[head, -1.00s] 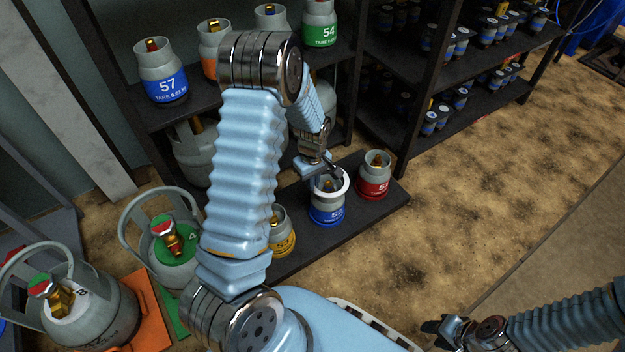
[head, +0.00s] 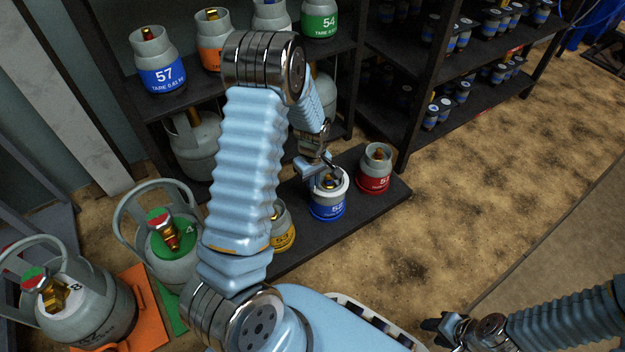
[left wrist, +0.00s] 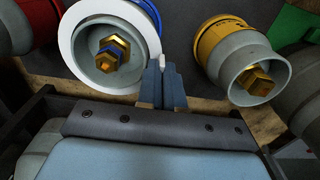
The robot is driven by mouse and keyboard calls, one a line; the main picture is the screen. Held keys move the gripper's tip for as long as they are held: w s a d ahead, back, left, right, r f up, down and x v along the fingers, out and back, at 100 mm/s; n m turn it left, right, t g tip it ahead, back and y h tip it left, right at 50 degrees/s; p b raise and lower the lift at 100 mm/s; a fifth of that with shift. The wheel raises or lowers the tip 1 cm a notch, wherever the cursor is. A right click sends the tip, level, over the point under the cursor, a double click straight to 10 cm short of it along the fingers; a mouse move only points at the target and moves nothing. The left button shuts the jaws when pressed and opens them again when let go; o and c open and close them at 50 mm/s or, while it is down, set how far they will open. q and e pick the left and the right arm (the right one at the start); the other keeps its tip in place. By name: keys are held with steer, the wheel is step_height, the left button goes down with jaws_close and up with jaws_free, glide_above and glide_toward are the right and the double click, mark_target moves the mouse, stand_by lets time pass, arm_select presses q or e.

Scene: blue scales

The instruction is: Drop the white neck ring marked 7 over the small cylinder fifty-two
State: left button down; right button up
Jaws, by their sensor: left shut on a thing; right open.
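The small cylinder 52 (head: 328,209), grey with a blue band, stands upright on the low dark shelf. The white neck ring (head: 345,186) is around its top; in the left wrist view the ring (left wrist: 73,62) encircles the grey collar with the brass valve (left wrist: 112,54) inside it. I cannot see the mark 7. My left gripper (head: 333,170) is shut on the ring's edge; its fingertips (left wrist: 162,68) show at the ring's right side in the wrist view. How far down the ring sits is hard to tell. My right gripper (head: 447,328) is open at the lower right, away from the cylinders.
The red cylinder (head: 375,170) stands right of 52, and the yellow cylinder 53 (head: 283,228) stands left, partly behind my arm. Larger cylinders stand on the floor at left. The upper shelf (head: 185,107) holds several more. The sandy floor at right is clear.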

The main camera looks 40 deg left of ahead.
arm_select(q)
steer(key=c, duration=1.2)
jaws_free()
steer(key=shift+r, duration=0.1)
steer(key=shift+r+p, duration=3.05)
steer(key=shift+r, duration=0.65)
steer(key=s+d+f+m+h+p, duration=0.1)
steer(key=s+d+m+h+p, duration=0.1)
steer(key=s+d+m, duration=0.4)
steer(key=s+d+f+m+h+p, duration=0.1)
steer(key=s+d+m+p, duration=0.4)
steer(key=s+d, duration=0.5)
steer(key=d+h, duration=0.1)
steer(key=d, duration=0.6)
steer(key=shift+f+m+t, duration=0.35)
steer(key=shift+m+t, duration=0.05)
